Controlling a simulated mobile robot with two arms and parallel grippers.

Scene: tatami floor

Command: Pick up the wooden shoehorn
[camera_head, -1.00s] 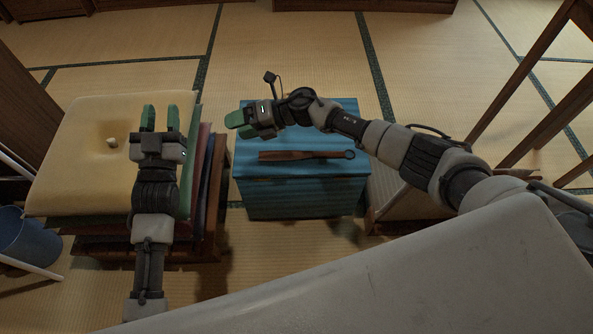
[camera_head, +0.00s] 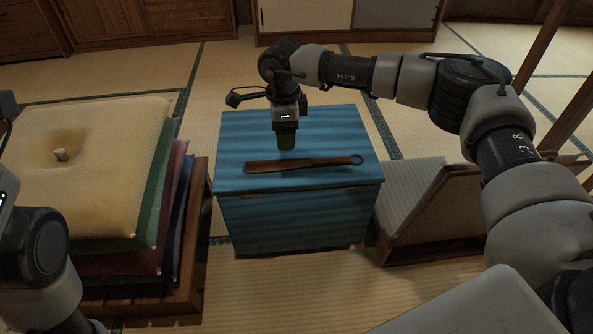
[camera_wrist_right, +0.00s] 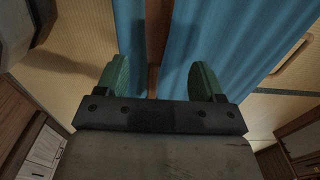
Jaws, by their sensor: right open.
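The wooden shoehorn (camera_head: 300,164) is long, dark brown and flat, with a ring at its right end. It lies across the top of a blue cloth-covered box (camera_head: 340,125). My right gripper (camera_head: 287,140) points down just above and behind the shoehorn's middle. In the right wrist view its two green fingers (camera_wrist_right: 158,80) are apart and empty, with a brown strip of the shoehorn (camera_wrist_right: 154,45) showing between them against the blue cloth. Only part of my left arm shows at the left edge; its fingers are out of view.
A stack of cushions (camera_head: 110,135) with a yellow one on top stands left of the box. A low light-topped seat (camera_head: 415,195) is close on its right. Wooden cabinets (camera_head: 150,20) line the back. Tatami floor is open behind the box.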

